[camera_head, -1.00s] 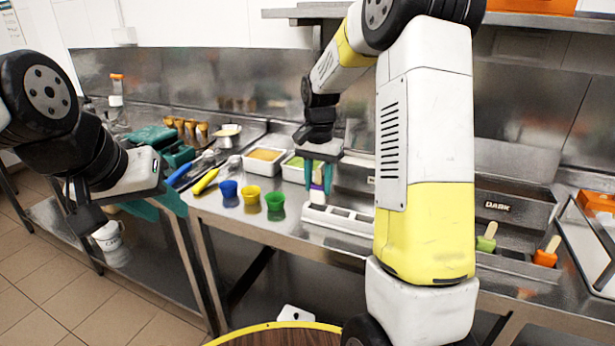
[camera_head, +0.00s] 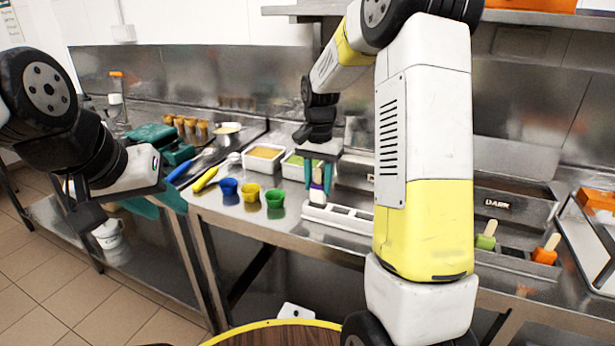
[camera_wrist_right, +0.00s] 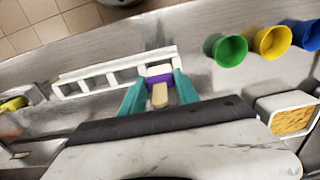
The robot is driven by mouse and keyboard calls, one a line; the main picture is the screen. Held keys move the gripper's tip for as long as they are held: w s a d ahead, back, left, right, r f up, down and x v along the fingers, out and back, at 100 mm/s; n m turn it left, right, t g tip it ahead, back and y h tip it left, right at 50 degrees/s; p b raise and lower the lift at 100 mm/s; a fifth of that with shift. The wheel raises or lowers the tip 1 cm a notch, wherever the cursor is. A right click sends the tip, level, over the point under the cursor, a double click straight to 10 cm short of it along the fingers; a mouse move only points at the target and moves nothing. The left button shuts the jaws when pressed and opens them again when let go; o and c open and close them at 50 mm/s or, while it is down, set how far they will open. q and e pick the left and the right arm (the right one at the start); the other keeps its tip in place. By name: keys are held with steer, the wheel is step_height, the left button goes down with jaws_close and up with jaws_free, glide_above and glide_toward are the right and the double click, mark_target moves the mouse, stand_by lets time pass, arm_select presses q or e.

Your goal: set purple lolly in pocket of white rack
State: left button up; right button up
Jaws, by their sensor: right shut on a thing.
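The purple lolly (camera_head: 316,187) has a pale wooden stick and is held upright by my right gripper (camera_head: 318,176). In the right wrist view its stick (camera_wrist_right: 159,96) stands between the teal fingers of the right gripper (camera_wrist_right: 159,93), with purple (camera_wrist_right: 153,79) at its base. The white rack (camera_head: 341,218) is a long strip with a row of square pockets. The lolly is at the rack's left end in the head view; how deep it sits in the end pocket I cannot tell. The rack (camera_wrist_right: 84,80) also shows in the wrist view, other pockets empty. My left gripper (camera_head: 155,205) is open and empty.
Blue (camera_head: 228,187), yellow (camera_head: 251,193) and green (camera_head: 275,199) cups stand left of the rack. Food trays (camera_head: 264,157) lie behind them. A green lolly (camera_head: 486,237) and an orange lolly (camera_head: 546,251) stand at the right. My right arm hides part of the counter.

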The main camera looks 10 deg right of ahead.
mark_target(318, 170)
steer(key=shift+f, duration=2.05)
stand_by(1.7)
steer(key=o, duration=1.3)
steer(key=shift+o, duration=0.2)
step_height(318, 170, up, 7)
steer(key=shift+f, duration=0.1)
steer(key=shift+r, duration=0.5)
